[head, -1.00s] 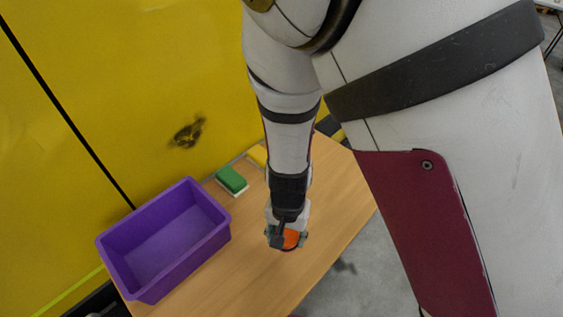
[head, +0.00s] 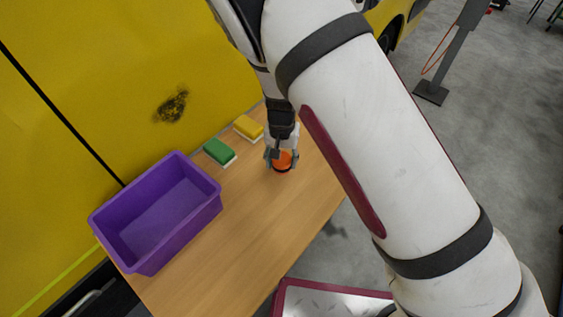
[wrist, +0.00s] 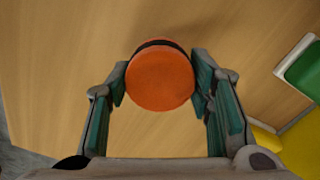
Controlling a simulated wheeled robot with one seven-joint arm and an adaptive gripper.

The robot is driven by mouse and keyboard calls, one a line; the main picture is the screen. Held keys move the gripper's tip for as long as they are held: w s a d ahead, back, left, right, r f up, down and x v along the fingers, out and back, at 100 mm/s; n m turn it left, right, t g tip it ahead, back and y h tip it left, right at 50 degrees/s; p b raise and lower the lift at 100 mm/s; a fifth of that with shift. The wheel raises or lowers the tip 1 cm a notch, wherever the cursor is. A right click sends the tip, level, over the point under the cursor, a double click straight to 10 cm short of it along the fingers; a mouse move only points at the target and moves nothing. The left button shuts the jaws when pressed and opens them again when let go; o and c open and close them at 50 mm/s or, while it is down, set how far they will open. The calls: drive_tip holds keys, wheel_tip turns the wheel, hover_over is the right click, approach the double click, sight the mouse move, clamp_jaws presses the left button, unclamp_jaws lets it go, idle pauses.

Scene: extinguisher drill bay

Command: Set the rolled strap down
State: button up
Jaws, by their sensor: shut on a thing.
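The rolled strap is an orange disc with a dark band, seen in the head view (head: 283,161) and in the wrist view (wrist: 160,80). My gripper (head: 281,157) is shut on it, with one teal-padded finger on each side in the wrist view (wrist: 160,86). The strap is over the wooden table, right of the green and yellow sponges. I cannot tell whether its underside touches the tabletop.
A purple bin (head: 150,262) stands empty at the left of the wooden table (head: 250,235). A green sponge (head: 219,151) and a yellow sponge (head: 248,127) lie along the back edge by the yellow panel (head: 110,60). The table's middle and front are clear.

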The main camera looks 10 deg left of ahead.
sight(282, 158)
drive_tip(key=shift+f, duration=0.8)
drive_tip(key=shift+f, duration=0.2)
drive_tip(key=o, duration=1.3)
wheel_tip(282, 158, up, 12)
drive_tip(key=shift+f+b, duration=0.25)
drive_tip(key=shift+b, duration=0.2)
drive_tip(key=shift+r, duration=0.45)
